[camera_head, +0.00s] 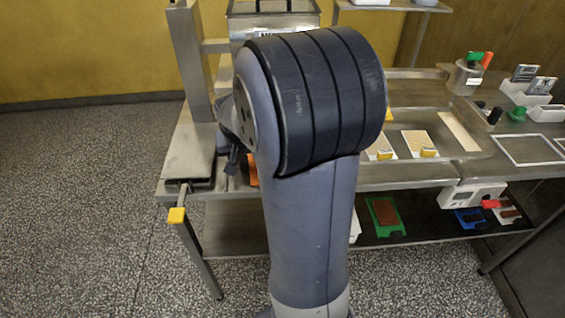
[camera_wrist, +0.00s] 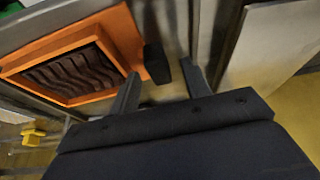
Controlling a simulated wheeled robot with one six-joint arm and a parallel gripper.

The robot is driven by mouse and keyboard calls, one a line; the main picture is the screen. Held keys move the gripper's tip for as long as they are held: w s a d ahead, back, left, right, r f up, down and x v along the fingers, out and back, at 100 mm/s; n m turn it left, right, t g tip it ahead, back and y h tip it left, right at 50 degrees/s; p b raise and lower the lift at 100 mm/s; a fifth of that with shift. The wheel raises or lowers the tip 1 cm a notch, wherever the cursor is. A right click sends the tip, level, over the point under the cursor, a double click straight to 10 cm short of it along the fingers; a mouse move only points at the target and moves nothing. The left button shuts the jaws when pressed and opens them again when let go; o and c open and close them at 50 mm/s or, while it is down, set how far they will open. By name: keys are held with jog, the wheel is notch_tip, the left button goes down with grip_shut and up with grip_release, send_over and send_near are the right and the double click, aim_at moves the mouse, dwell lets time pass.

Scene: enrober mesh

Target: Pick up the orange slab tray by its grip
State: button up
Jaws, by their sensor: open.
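The orange slab tray (camera_wrist: 128,38) fills the upper left of the wrist view, with a dark brown ridged slab in its recess. Its grip (camera_wrist: 156,63) is a black block at the tray's right end. My gripper (camera_wrist: 160,69) is open. The grip appears between its two fingertips, nearer the left one; I cannot tell whether they touch or how far off it is. In the head view my arm hides most of the tray, and only a small orange piece (camera_head: 253,170) shows. My gripper (camera_head: 232,160) is partly hidden there too.
A steel table (camera_head: 380,184) carries cards, a steel pot (camera_head: 465,77) and white bins at the right. Its lower shelf holds a green tray (camera_head: 384,214) and a blue tray (camera_head: 466,218). A yellow-ended handle (camera_head: 177,215) sticks out at the front left. The floor at left is clear.

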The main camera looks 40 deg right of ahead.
jog(key=shift+x, duration=0.8)
jog(key=c, duration=0.8)
jog(key=shift+r, duration=0.1)
jog(key=shift+c, duration=0.2)
